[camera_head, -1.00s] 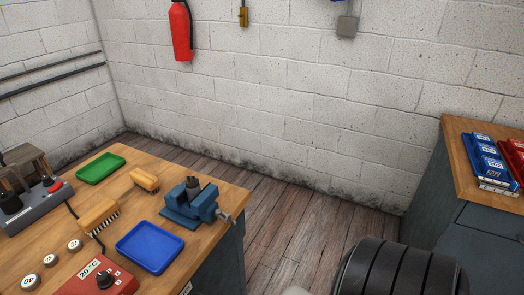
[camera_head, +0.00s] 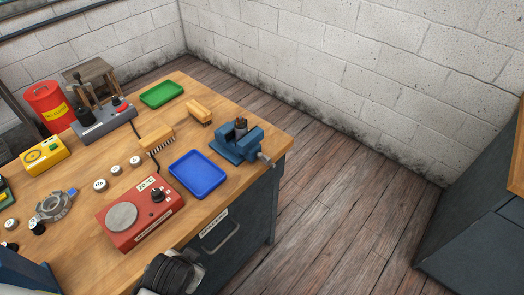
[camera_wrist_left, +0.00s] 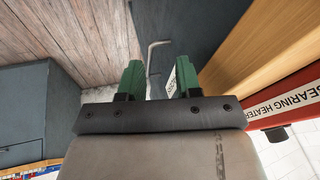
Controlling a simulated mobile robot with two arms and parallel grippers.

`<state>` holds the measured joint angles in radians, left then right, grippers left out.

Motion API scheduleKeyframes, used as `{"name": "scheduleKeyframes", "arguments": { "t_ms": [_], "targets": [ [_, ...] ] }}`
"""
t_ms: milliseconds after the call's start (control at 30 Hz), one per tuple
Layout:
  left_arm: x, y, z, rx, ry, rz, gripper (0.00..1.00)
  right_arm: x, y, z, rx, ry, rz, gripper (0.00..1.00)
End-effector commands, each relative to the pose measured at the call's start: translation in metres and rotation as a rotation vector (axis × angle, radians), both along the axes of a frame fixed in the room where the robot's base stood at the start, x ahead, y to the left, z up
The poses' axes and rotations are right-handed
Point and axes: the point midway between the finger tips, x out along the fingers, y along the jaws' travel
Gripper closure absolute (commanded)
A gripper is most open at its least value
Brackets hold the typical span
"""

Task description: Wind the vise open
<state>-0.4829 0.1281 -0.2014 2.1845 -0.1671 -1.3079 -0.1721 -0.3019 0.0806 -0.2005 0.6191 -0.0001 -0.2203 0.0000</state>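The blue vise (camera_head: 228,147) stands at the right corner of the wooden bench in the head view. A dark part (camera_head: 240,127) stands upright in its jaws. The vise's grey screw handle (camera_head: 265,158) sticks out past the bench's right edge. My left gripper (camera_wrist_left: 158,80) shows in the left wrist view with its two green fingers apart and nothing between them. It is in front of the bench, near the drawer, away from the vise. The head view does not show its fingers. My right gripper is in neither view.
On the bench (camera_head: 220,205) are a blue tray (camera_head: 197,174), a green tray (camera_head: 161,94), brushes (camera_head: 199,112) and a red bearing heater (camera_head: 139,217). A drawer handle (camera_head: 222,238) sticks out of the front. The floor right of the bench is clear.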

Motion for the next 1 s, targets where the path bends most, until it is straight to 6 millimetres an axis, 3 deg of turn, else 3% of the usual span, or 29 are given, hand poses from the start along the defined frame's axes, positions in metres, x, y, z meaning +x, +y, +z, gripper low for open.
{"name": "scheduleKeyframes", "arguments": {
  "t_ms": [33, 167, 400, 567, 667, 800, 900, 1000],
  "targets": [
    [0.0, 0.0, 0.017, 0.006, -0.015, -0.004, 0.66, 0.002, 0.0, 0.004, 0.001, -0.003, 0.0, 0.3],
    [0.009, 0.002, 0.056, 0.092, -0.081, -0.079, 0.66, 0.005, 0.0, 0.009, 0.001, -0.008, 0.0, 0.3],
    [0.054, -0.005, 0.071, 0.414, -0.227, -0.366, 0.66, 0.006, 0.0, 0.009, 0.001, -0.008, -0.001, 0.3],
    [0.091, -0.022, 0.08, 0.717, -0.331, -0.62, 0.66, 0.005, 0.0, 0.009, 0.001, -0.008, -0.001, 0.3],
    [0.117, -0.042, 0.09, 0.984, -0.4, -0.824, 0.66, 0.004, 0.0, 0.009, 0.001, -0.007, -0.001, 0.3],
    [0.148, -0.086, 0.105, 1.462, -0.489, -1.144, 0.66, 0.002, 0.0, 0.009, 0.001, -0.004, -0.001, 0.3],
    [0.159, -0.115, 0.111, 1.757, -0.521, -1.307, 0.66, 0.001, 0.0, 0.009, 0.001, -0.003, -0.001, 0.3],
    [0.163, -0.133, 0.113, 1.945, -0.532, -1.4, 0.66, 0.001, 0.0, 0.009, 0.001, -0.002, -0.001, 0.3]
  ]
}}
